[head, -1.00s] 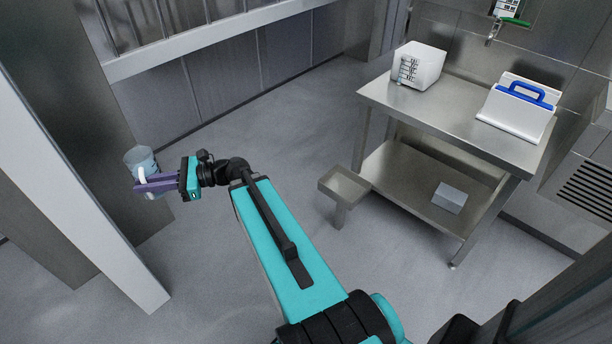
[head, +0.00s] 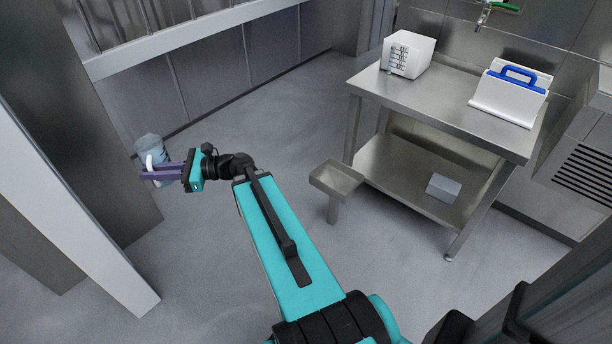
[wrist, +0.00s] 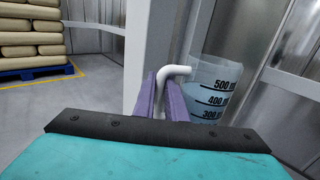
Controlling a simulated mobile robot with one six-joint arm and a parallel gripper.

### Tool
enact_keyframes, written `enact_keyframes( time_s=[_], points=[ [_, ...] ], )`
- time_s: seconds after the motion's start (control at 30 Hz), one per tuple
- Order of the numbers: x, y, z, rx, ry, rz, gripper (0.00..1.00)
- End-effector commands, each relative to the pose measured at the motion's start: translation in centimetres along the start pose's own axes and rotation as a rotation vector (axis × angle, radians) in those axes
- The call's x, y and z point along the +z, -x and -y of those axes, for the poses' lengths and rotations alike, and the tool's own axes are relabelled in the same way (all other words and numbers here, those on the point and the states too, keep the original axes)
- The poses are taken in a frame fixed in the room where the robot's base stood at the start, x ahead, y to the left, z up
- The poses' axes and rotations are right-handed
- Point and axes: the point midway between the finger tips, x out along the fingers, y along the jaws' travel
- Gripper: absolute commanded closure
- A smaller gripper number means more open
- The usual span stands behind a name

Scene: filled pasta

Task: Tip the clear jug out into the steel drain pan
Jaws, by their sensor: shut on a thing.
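The clear jug (head: 150,146) is at the left in the head view, held off the floor at the end of my arm. My gripper (head: 158,172) is shut on its white handle. In the wrist view the purple fingers of my gripper (wrist: 163,98) close around the white handle, and the jug (wrist: 213,85) shows black millilitre marks and bluish liquid inside. The jug looks roughly upright. The steel drain pan (head: 337,180) is a small open pan on a post, right of my arm and well apart from the jug.
A steel table (head: 440,115) stands at the right, bearing a white box (head: 408,55) and a white carrier with a blue handle (head: 509,95). A grey block (head: 443,188) lies on its lower shelf. A white post (head: 75,200) is near the jug. Stacked sacks (wrist: 30,35) stand far left in the wrist view.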

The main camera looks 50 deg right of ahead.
Motion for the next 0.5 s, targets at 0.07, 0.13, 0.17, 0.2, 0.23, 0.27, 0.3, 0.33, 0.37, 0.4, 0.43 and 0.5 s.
enact_keyframes(
  time_s=[0.07,0.13,0.17,0.2,0.23,0.27,0.3,0.33,0.37,0.4,0.43,0.5],
  points=[
    [-1.6,1.1,1.4,-0.043,0.003,0.002,1.0],
    [-2.4,2.0,2.5,-0.081,0.004,0.001,1.0],
    [-2.8,2.4,3.0,-0.096,0.004,0.001,1.0],
    [-3.2,2.9,3.6,-0.116,0.005,0.001,1.0],
    [-3.6,3.3,4.1,-0.132,0.005,0.0,1.0],
    [-3.9,3.7,4.6,-0.148,0.005,0.0,1.0],
    [-4.4,4.3,5.2,-0.168,0.006,-0.001,1.0],
    [-4.7,4.7,5.6,-0.184,0.006,-0.001,1.0],
    [-5.1,5.2,6.1,-0.2,0.007,-0.002,1.0],
    [-5.6,5.8,6.7,-0.221,0.007,-0.002,1.0],
    [-5.9,6.2,7.2,-0.236,0.008,-0.003,1.0],
    [-6.7,7.3,8.2,-0.272,0.008,-0.003,1.0]
  ],
)
